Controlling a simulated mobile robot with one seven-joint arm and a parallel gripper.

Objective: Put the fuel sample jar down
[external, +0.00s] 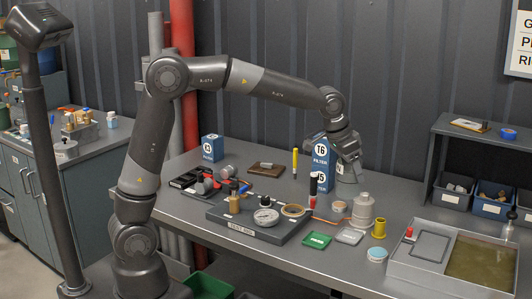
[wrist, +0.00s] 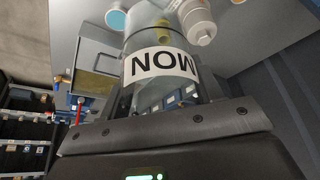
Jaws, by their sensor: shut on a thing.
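The fuel sample jar (external: 347,173) is a clear, slightly greenish jar under my gripper (external: 347,150), at the back of the bench just right of the blue filter boxes. In the wrist view the jar (wrist: 150,88) fills the middle, with a white label whose letters look like "NOW". My gripper (wrist: 172,118) is shut on it from both sides. The jar's lower part is partly hidden in the external view, so I cannot tell whether its base touches the bench.
Blue filter boxes (external: 321,165) stand close left of the jar. A shallow tray (external: 402,262) lies front right. Bare bench (external: 400,200) shows right of the jar, before the shelf.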

